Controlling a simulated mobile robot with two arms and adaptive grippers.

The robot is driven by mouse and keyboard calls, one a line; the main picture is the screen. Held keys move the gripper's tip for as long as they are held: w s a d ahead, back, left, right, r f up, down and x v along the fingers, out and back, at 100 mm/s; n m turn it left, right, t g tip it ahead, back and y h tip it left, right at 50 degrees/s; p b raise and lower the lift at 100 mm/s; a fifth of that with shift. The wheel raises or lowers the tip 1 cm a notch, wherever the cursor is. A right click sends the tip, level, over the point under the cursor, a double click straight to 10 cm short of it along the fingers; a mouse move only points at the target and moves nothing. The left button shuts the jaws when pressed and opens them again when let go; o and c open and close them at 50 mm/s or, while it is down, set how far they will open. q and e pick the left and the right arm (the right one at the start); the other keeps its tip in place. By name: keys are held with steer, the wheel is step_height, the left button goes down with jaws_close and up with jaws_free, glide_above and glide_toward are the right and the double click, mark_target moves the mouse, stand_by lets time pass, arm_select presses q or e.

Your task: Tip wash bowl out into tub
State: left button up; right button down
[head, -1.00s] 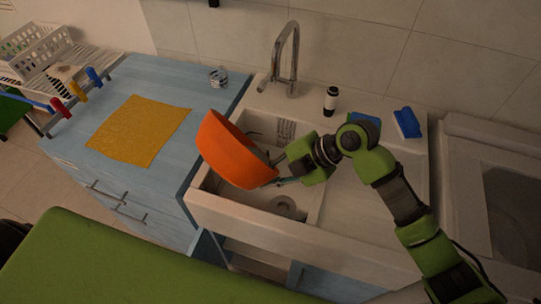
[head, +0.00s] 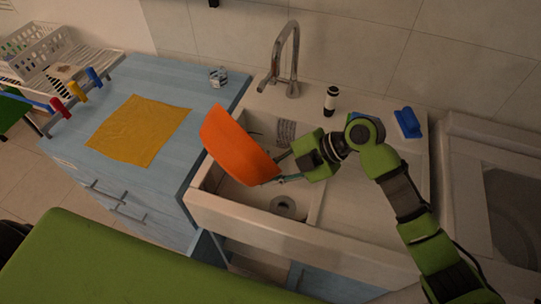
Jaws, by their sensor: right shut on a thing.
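The orange wash bowl (head: 236,148) is tilted steeply on its side above the left basin of the white sink (head: 250,224). Its outer side faces me, so its inside and any contents are hidden. My right gripper (head: 281,169) is shut on the bowl's right edge and holds it up in the air. The basin below shows a round drain (head: 288,207) and a rack-like grey item (head: 286,131) at the back. No separate tub can be told for sure; a second pale basin (head: 512,215) stands at the far right. My left gripper is not in view.
A tap (head: 289,60) rises behind the sink. Left is a blue counter (head: 205,100) with a yellow cloth (head: 139,130) and a small glass (head: 217,77).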

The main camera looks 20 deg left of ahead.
steer(key=shift+w+d+r+y, duration=0.1)
steer(key=shift+w+r+y, duration=0.1)
steer(key=shift+y, duration=0.1)
stand_by(0.4)
steer(key=shift+w+d+g+b, duration=0.1)
steer(key=shift+w+g+b, duration=0.05)
steer(key=shift+g+b, duration=0.2)
steer(key=shift+w+d+r+m+g+y+b, duration=0.35)
steer(key=shift+w+g+y+b, duration=0.2)
steer(key=shift+b, duration=0.6)
